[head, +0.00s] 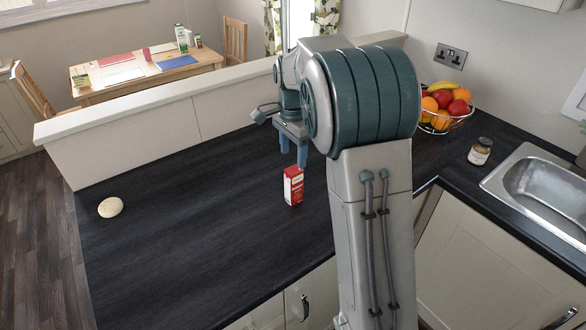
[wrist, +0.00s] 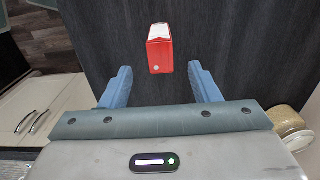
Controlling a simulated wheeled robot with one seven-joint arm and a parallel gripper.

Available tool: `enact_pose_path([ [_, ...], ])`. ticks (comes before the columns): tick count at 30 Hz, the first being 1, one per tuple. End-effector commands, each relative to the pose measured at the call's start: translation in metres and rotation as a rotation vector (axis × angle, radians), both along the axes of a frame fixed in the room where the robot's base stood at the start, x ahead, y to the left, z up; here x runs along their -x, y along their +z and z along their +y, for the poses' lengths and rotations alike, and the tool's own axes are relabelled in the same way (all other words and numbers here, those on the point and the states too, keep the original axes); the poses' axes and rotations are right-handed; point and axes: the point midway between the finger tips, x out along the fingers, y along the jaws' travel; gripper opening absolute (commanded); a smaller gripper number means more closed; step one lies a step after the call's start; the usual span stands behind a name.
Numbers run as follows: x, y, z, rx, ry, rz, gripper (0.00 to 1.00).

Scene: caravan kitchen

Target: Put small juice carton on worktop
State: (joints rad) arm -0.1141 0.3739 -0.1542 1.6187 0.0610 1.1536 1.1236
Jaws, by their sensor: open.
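A small red and white juice carton (head: 292,186) stands upright on the dark worktop (head: 200,225) in the head view. My gripper (head: 292,157) is just above and behind it in that view, fingers pointing down. In the wrist view the carton (wrist: 159,48) lies ahead of the gap between the two blue fingertips (wrist: 158,80). The fingers are spread wide and nothing is between them. My arm hides part of the worktop to the right.
A pale round bread-like item (head: 110,207) lies at the left of the worktop. A wire fruit basket (head: 443,110), a jar (head: 480,151) and a sink (head: 545,190) are at the right. A low partition (head: 190,105) runs behind.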

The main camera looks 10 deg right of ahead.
Motion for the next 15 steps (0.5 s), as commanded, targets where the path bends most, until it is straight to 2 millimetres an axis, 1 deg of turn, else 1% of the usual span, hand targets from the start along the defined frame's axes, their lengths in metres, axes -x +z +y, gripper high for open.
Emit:
enact_pose_path([
  [1,-0.001,0.009,0.000,-0.001,0.000,-0.004,0.56],
  [3,-0.001,0.018,0.000,0.000,0.000,-0.003,0.56],
  [7,0.001,0.029,0.000,-0.001,0.002,-0.002,0.56],
  [9,0.005,0.034,0.000,-0.003,0.019,-0.006,0.56],
  [11,0.014,0.039,-0.001,-0.006,0.052,-0.016,0.56],
  [14,0.038,0.050,-0.002,-0.013,0.150,-0.042,0.56],
  [15,0.051,0.054,-0.002,-0.014,0.201,-0.058,0.56],
])
